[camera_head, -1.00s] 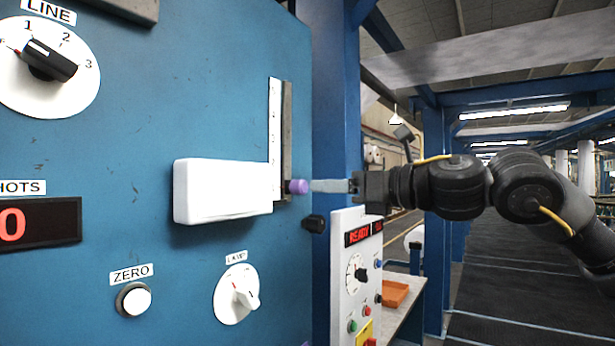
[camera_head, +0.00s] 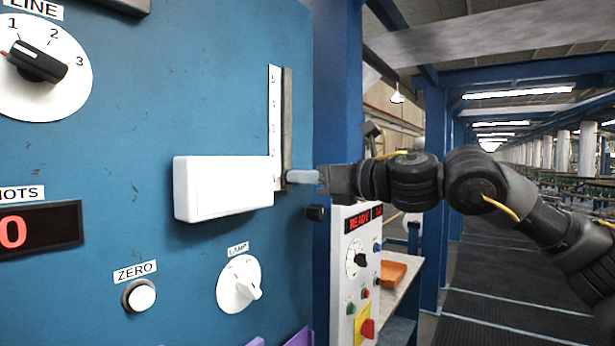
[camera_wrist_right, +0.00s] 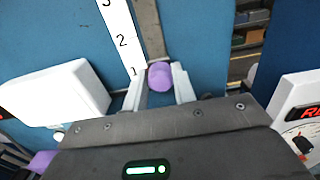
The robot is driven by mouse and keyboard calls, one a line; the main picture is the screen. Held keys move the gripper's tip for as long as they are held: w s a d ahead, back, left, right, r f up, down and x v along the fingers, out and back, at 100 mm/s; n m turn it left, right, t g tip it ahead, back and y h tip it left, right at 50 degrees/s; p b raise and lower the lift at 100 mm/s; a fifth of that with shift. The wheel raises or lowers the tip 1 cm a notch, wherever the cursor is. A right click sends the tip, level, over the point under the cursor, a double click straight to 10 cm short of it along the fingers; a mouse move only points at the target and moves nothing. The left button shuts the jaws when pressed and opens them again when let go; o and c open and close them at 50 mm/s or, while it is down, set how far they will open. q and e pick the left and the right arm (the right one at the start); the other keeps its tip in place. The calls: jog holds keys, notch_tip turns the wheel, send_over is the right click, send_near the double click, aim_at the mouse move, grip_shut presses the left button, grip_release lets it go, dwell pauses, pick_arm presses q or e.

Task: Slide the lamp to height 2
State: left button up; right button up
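The purple knob (camera_wrist_right: 160,75) sits on the vertical slide track, beside the mark 1 of a white number scale in the right wrist view. In the head view my gripper hides it. A white box (camera_head: 222,188), probably the lamp, stands out from the blue panel just left of the scale (camera_head: 274,120). My right gripper (camera_head: 302,176) is at the track's lower end. In the wrist view its two pale fingers (camera_wrist_right: 160,82) stand on either side of the knob, seemingly open by a small gap; contact is hard to judge. My left gripper is not recognisable.
A LAMP dial (camera_head: 239,284) and ZERO button (camera_head: 139,295) are lower on the panel. A control box (camera_head: 356,265) stands to the right. Purple shapes (camera_head: 299,338) of unclear identity show at the bottom edge.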

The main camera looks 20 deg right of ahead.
grip_shut()
jog(key=shift+r, duration=0.1)
dwell(0.9)
notch_tip(320, 180, up, 5)
jog(key=shift+f+p, duration=0.2)
jog(key=shift+p, duration=0.8)
jog(key=o, duration=0.8)
grip_release()
jog(key=shift+f, duration=0.1)
jog(key=shift+c, duration=0.2)
